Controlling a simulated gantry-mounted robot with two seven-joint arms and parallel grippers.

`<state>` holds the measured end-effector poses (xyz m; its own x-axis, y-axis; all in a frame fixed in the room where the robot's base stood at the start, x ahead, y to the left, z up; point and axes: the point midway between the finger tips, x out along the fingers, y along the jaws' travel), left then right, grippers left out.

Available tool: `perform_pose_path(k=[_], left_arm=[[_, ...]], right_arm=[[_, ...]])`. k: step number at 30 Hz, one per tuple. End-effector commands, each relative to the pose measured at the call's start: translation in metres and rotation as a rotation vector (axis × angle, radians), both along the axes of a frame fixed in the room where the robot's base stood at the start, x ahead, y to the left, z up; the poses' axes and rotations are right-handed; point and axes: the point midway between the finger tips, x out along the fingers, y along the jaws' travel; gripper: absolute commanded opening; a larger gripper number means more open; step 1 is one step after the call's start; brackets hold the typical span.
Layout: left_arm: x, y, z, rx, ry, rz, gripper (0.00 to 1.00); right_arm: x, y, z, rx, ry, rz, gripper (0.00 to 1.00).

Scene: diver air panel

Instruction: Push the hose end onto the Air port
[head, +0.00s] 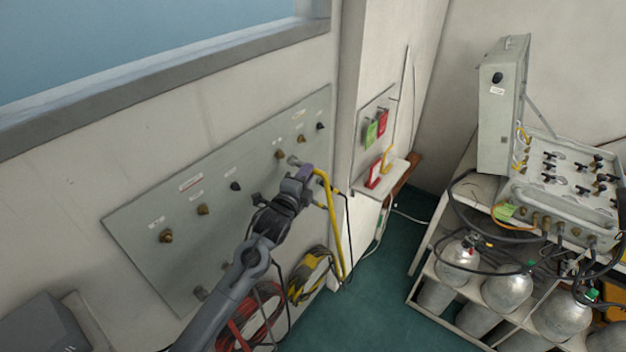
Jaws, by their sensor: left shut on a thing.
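The grey panel (150,262) on the wall carries a slanting row of ports with small labels too blurred to read, so I cannot tell which is the Air port. Brass ports (166,236) show at the lower left and toward the upper right. My left gripper (303,174) is in front of the panel's right part, shut on the end of the yellow hose (334,215). The hose arches over and hangs down at the right. The hose end is mostly hidden by the fingers. A grey round piece (293,161) shows just beyond them; I cannot tell whether it touches a port. My right gripper is out of view.
Coiled yellow hose (312,275) and red hose (255,318) hang low on the wall. A small white shelf (392,178) with red and green items is right of the corner. A rack with gas cylinders (508,290) and a control box (565,215) stands at right. Green floor is open between.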

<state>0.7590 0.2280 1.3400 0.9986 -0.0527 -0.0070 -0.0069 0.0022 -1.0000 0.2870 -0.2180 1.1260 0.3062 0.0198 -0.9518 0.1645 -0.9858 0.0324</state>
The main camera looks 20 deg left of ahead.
Motion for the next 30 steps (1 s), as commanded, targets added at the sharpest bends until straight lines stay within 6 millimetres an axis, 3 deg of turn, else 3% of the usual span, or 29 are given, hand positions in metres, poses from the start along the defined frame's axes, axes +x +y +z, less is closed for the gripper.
perform_pose_path(k=[30], left_arm=[[0.0039, 0.0122, 0.0006, 0.0, -0.001, 0.001, 0.0]], right_arm=[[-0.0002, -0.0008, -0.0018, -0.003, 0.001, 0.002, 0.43]])
